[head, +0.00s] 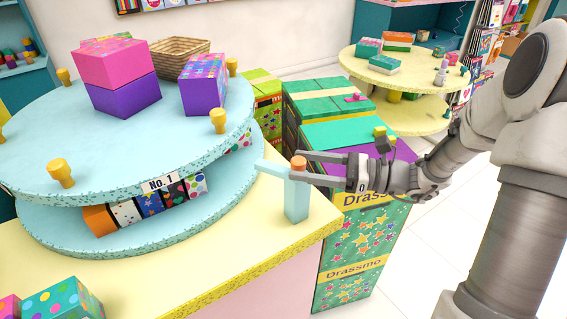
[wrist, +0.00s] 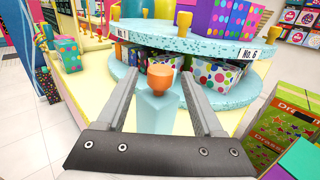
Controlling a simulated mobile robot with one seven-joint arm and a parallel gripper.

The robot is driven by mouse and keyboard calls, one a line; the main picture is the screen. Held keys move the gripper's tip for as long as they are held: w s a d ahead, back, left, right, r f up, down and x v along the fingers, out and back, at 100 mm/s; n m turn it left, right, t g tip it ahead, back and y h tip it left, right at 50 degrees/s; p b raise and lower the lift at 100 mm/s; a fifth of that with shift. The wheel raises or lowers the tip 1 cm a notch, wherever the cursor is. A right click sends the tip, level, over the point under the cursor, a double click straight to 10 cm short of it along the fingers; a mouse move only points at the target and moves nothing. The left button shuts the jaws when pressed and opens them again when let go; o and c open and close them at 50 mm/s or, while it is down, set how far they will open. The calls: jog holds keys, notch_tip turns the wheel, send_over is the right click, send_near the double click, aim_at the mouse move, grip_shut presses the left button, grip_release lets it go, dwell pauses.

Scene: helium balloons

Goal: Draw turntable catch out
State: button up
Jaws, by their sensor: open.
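The turntable (head: 120,150) is a pale blue two-tier round stand on a yellow counter. The catch is a pale blue post (head: 297,202) at the counter's right edge, with an orange knob (head: 299,163) on top and a short pale blue bar (head: 272,169) pointing left at the turntable's rim. Whether the bar touches the rim I cannot tell. My gripper (head: 297,166) is open, coming from the right with its fingers on either side of the knob. In the wrist view the knob (wrist: 160,77) sits between the two spread fingers, with a visible gap on each side.
Yellow pegs (head: 219,121) stand around the turntable's top, with pink and purple boxes (head: 117,77) and a wicker basket (head: 179,48). Patterned boxes (head: 150,204) fill the lower tier. Green star-printed cartons (head: 362,245) stand close under my arm. A round yellow display table (head: 420,115) is behind.

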aim_at(284, 171)
jog(key=shift+w+a, duration=0.2)
jog(key=shift+a, duration=1)
jog(key=shift+w+a, duration=0.2)
jog(key=shift+a, duration=0.95)
grip_shut()
